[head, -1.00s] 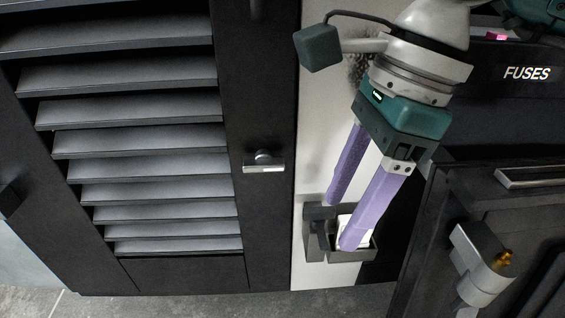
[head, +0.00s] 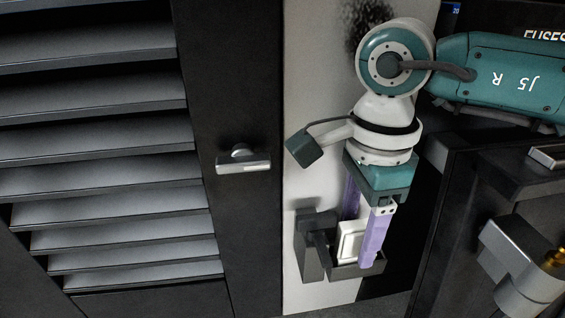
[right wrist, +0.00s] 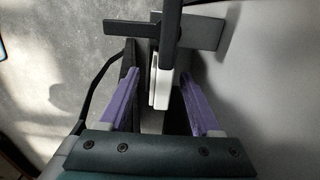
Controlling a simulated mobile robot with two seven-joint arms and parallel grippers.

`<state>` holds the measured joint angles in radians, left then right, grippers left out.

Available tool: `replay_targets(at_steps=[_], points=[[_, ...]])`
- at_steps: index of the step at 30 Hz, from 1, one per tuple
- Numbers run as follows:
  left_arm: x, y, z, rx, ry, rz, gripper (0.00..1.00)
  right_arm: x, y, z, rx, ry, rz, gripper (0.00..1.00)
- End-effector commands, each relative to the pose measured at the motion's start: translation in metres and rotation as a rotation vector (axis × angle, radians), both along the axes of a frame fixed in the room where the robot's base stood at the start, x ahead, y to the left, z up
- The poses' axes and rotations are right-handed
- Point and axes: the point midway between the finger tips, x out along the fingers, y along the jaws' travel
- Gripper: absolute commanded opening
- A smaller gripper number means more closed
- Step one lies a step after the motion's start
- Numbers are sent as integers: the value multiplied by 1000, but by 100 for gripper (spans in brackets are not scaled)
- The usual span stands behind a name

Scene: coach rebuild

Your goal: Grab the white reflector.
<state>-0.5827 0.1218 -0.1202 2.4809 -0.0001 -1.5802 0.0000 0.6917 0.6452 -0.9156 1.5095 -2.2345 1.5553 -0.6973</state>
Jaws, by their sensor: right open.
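The white reflector (head: 349,240) is a squarish white piece standing in a dark grey wall holder (head: 312,262). It also shows edge-on in the right wrist view (right wrist: 160,88). My right gripper (head: 361,240) points down with its purple fingers open, one on each side of the reflector. The far finger's lower end is hidden in the head view. My left gripper is not in view.
A dark louvred door (head: 110,150) with a small latch (head: 243,160) stands to the left. A dark cabinet (head: 470,200) with a metal fitting (head: 515,265) stands close on the right. A dark bar of the holder (right wrist: 172,35) crosses close to the reflector.

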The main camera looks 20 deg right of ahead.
Motion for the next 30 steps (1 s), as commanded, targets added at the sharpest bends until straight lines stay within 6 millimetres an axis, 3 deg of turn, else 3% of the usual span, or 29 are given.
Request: replay_targets(at_steps=[7,24,30], points=[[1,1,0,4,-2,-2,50,0,0,-1,1,0,0,64],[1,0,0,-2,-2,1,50,0,0,-1,1,0,0,0],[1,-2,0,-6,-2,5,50,0,0,-1,1,0,0,0]])
